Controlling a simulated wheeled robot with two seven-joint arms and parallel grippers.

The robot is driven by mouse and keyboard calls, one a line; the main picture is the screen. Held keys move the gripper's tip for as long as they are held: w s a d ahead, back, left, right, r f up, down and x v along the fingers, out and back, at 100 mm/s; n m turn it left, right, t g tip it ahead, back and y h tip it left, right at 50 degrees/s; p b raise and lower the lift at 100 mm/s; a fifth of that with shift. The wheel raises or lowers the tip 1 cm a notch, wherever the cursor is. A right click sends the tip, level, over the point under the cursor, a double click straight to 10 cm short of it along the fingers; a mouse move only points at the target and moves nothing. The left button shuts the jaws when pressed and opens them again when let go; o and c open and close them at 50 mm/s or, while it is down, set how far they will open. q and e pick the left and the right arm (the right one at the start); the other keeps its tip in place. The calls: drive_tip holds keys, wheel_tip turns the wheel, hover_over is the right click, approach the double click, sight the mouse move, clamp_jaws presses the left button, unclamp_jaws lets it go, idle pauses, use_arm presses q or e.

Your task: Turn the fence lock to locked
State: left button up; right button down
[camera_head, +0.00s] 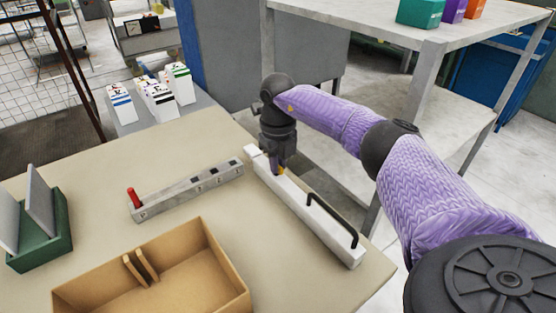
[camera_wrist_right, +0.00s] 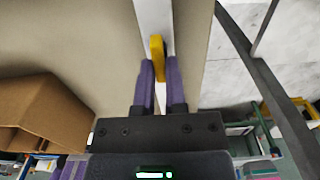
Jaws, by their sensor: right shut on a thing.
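The fence (camera_head: 315,215) is a long white bar with a black handle (camera_head: 332,218), lying along the right side of the table. A yellow lock lever (camera_wrist_right: 156,46) sits on the bar in the right wrist view. Only a bit of yellow shows under the gripper in the head view. My right gripper (camera_head: 279,168) points down over the far part of the bar. Its purple fingers (camera_wrist_right: 160,72) are shut on the lever, which lies roughly along the bar. The fingers hide the lever's gripped end. My left gripper is not in view.
A grey metal rail (camera_head: 188,190) with a red knob (camera_head: 133,197) lies left of the fence. An open cardboard box (camera_head: 205,245) and a green holder (camera_head: 55,240) with grey plates stand nearer and left. White cartons (camera_head: 155,98) stand behind the table.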

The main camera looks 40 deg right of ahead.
drive_tip(key=shift+r+m+p, duration=0.15)
drive_tip(key=shift+m+p, duration=0.45)
drive_tip(key=shift+p, duration=0.1)
drive_tip(key=shift+a+r+m+p, duration=0.1)
drive_tip(key=shift+m+p, duration=0.65)
drive_tip(key=shift+m, duration=0.05)
drive_tip(key=m+p, duration=0.3)
drive_tip(key=m, duration=0.1)
drive_tip(key=shift+w+a, duration=0.1)
drive_tip(key=m+p, duration=0.3)
drive_tip(key=m, duration=0.3)
drive_tip(key=shift+w, duration=0.15)
drive_tip(key=m+p, duration=0.1)
drive_tip(key=m, duration=0.2)
drive_tip(key=shift+w+m+p, duration=0.1)
drive_tip(key=shift+m+p, duration=0.2)
drive_tip(key=shift+f+m, duration=0.2)
drive_tip(key=shift+m, duration=0.6)
drive_tip(key=c, duration=0.7)
unclamp_jaws()
